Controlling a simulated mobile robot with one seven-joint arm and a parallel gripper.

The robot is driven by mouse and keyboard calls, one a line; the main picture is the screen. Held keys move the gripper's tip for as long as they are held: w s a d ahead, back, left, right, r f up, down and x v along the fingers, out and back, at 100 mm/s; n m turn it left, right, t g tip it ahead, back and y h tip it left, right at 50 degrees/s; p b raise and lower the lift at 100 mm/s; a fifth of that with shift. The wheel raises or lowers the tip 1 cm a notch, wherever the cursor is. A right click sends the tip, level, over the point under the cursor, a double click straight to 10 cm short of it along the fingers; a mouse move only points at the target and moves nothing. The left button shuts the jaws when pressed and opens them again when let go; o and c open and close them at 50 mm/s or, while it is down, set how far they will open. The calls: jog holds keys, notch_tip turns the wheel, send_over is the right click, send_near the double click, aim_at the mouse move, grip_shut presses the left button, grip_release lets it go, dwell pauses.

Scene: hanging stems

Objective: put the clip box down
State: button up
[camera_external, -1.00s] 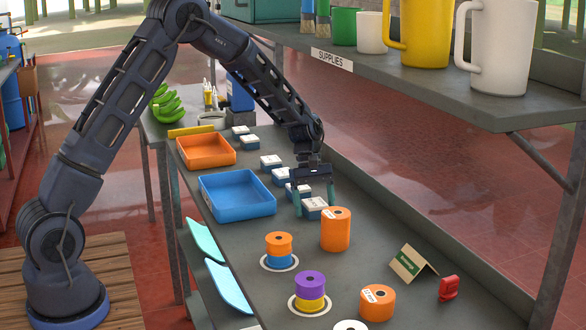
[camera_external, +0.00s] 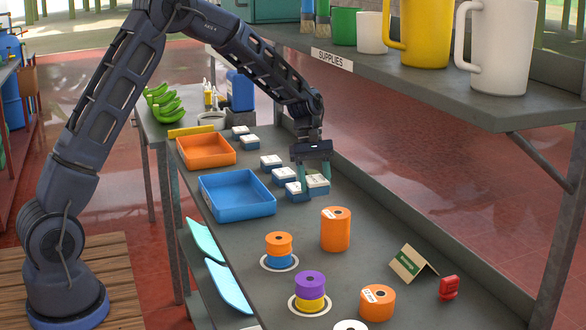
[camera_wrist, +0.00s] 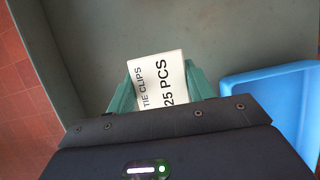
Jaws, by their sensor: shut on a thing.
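The clip box (camera_external: 318,182), white-topped with blue sides, is between the teal fingers of my gripper (camera_external: 315,183), which is shut on it. In the wrist view the box top (camera_wrist: 158,80) reads "TIE CLIPS 25 PCS", with a finger of my gripper (camera_wrist: 160,88) on either side. Its lower edge is hidden by the gripper body. In the outside view it is just right of another clip box (camera_external: 295,189). I cannot tell whether its underside touches the counter.
Several similar clip boxes (camera_external: 271,161) stand along the grey counter (camera_external: 375,235). A blue tray (camera_external: 238,195) and an orange tray (camera_external: 206,151) lie to their left. An orange roll (camera_external: 336,230) stands nearer the camera. A supplies shelf (camera_external: 450,105) overhangs at upper right.

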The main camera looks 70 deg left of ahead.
jog(key=shift+r, duration=1.55)
jog(key=shift+a, duration=0.1)
jog(key=a+r+n+t, duration=0.25)
jog(key=a+n, duration=0.25)
jog(key=a, duration=1.1)
notch_tip(320, 180, up, 8)
jog(key=n+t+y, duration=0.2)
jog(key=n+y, duration=0.3)
jog(key=n, duration=0.8)
send_over(209, 154)
jog(key=s, duration=0.2)
jog(key=f, duration=1.9)
jog(key=shift+w+d+f, duration=0.15)
jog(key=shift+w+f, duration=0.05)
jog(key=shift+f, duration=0.2)
jog(key=shift+f, duration=0.1)
jog(key=o, duration=1)
jog(key=shift+c, duration=0.2)
